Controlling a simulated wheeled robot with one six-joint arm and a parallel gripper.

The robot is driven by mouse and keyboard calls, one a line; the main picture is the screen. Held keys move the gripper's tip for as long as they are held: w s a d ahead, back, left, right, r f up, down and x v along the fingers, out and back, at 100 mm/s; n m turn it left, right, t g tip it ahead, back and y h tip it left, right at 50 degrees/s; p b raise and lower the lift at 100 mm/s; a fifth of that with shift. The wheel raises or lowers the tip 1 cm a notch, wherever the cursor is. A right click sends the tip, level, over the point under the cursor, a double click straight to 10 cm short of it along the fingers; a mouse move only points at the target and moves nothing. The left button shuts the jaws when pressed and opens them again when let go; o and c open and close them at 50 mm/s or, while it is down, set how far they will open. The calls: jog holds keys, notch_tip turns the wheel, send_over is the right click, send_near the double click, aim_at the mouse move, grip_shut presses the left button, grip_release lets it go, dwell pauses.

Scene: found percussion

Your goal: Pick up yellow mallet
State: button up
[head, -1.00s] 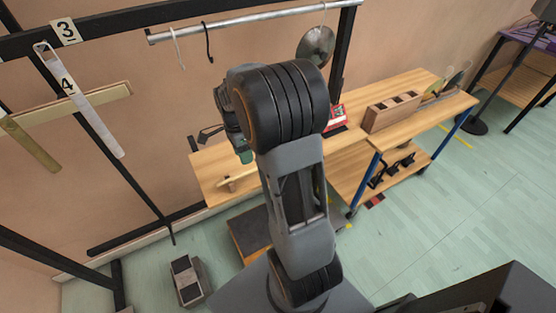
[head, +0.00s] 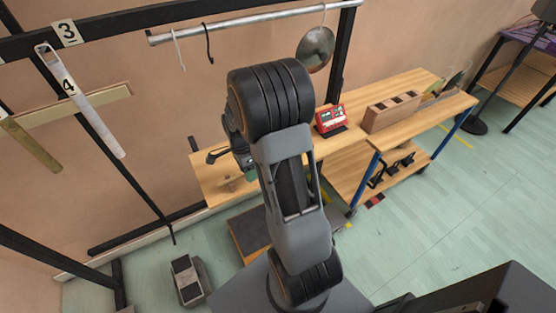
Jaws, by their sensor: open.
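A small pale yellow, stick-like piece (head: 228,186) lies on the left end of the wooden bench (head: 208,180). It may be the yellow mallet; it is small and partly hidden behind my arm, so I cannot make out its head. My gripper (head: 215,156) is above the left part of the bench, a little above that piece in the picture. It is open, with a dark finger part showing to the left of my arm. The rest of it is hidden behind my arm. I see nothing held.
A red boxed device (head: 331,118) and a wooden block with slots (head: 392,111) stand farther right on the bench. A metal pan (head: 316,48) hangs from the rail (head: 255,20) above. A grey pedal (head: 187,278) lies on the floor at left.

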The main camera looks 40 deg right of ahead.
grip_shut()
jog(key=shift+r, duration=0.15)
dwell(0.4)
